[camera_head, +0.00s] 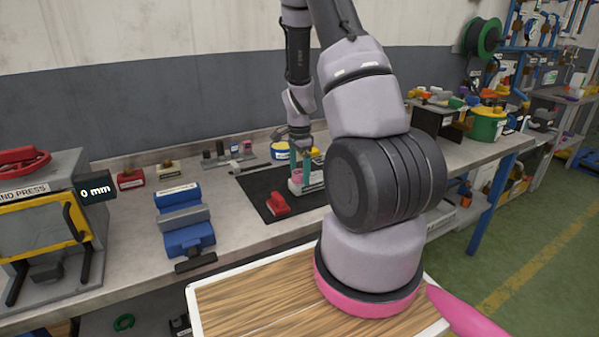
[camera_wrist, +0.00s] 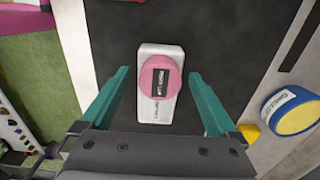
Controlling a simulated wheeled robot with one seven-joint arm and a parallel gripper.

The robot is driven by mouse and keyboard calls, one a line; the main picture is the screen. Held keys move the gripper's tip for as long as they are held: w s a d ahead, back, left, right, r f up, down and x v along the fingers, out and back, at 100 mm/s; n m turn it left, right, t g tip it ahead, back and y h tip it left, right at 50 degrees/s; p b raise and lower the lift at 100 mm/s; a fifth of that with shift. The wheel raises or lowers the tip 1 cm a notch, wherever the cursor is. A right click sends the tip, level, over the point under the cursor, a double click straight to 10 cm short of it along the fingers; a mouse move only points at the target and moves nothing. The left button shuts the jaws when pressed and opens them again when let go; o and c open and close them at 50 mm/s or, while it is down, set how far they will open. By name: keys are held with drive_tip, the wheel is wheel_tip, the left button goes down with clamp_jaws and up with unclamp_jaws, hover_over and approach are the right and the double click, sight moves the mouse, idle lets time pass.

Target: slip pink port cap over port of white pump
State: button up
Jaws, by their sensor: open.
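The white pump (camera_wrist: 171,108) stands on the black mat, seen from above in the wrist view. The round pink port cap (camera_wrist: 160,76), with a dark label, lies over its upper part and hides the port beneath. I cannot tell how far down the cap sits. My gripper (camera_wrist: 158,74) is open, with one teal finger on each side of the cap and a visible gap to both. In the head view, my gripper (camera_head: 299,174) points down at the small white pump (camera_head: 311,186), and its fingers partly cover the pink cap.
The black mat (camera_head: 255,188) also holds a red item (camera_head: 278,204). A yellow-and-blue round container (camera_wrist: 292,112) stands right of the mat. A blue vise (camera_head: 184,222) and a press (camera_head: 45,225) stand to the left. Bare bench lies between vise and mat.

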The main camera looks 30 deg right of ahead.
wheel_tip(320, 180, up, 11)
idle(0.5)
drive_tip(key=s+a+r+n+t, duration=0.2)
drive_tip(key=s+a+r+n, duration=0.2)
drive_tip(key=s+r, duration=0.2)
drive_tip(key=s+a+r+n+t+y, duration=0.1)
drive_tip(key=s+a+r+n, duration=0.4)
drive_tip(key=r, duration=0.6)
drive_tip(key=s+a+r+n+t+y, duration=0.1)
drive_tip(key=s+a+r+n+t, duration=0.3)
drive_tip(key=s+r, duration=0.4)
drive_tip(key=shift+s+a+r+n, duration=0.2)
drive_tip(key=shift+s+r+n, duration=0.15)
drive_tip(key=shift+r, duration=0.2)
drive_tip(key=shift+d, duration=0.15)
